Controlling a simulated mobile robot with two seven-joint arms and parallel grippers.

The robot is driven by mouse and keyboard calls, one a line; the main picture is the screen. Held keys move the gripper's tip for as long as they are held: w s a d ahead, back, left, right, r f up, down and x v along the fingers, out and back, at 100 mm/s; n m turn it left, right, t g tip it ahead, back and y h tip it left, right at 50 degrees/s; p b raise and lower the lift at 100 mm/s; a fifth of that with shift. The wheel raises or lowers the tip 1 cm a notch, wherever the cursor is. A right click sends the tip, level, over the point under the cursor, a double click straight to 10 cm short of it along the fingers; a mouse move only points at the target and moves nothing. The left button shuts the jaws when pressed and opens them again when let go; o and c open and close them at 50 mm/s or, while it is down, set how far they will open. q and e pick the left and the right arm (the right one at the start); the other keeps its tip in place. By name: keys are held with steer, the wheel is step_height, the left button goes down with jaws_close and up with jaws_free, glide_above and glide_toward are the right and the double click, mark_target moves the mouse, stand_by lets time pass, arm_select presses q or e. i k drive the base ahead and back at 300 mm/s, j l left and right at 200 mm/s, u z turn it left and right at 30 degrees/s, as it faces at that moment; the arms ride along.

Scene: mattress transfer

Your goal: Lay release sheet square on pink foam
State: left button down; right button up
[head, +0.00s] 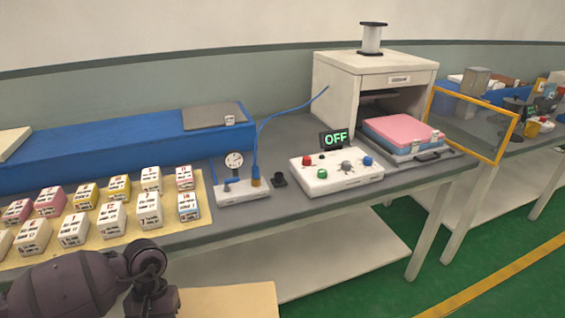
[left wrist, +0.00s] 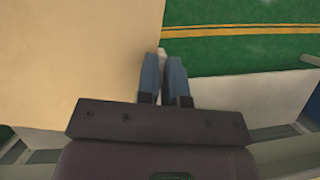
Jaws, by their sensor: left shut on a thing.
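The pink foam (head: 400,128) lies flat on a blue layer (head: 392,145) in front of the opening of a cream press box, with small metal clips at its front edge. My left gripper (left wrist: 163,72) is shut, its two blue-grey fingers close together at the edge of a large cream sheet (left wrist: 75,60), which I take for the release sheet. The sheet also shows at the bottom of the head view (head: 232,300), beside my dark left wrist, low in front of the bench and well left of the foam. The fingertips are hidden in the head view. My right gripper is out of view.
The cream box (head: 345,85) has a yellow-framed clear door (head: 470,120) standing open to the right. A control box (head: 335,172) with an OFF display (head: 336,139), a gauge unit (head: 242,190) and several labelled blocks (head: 148,210) line the bench. Green floor lies in front.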

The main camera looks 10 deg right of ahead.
mark_target(403, 126)
steer(key=i+l, duration=0.1)
steer(key=l, duration=1.35)
steer(key=i+l, duration=0.15)
steer(key=l, duration=0.6)
steer(key=l+z, duration=0.1)
steer(key=l, duration=0.65)
steer(key=i+l, duration=0.15)
steer(key=l, duration=0.55)
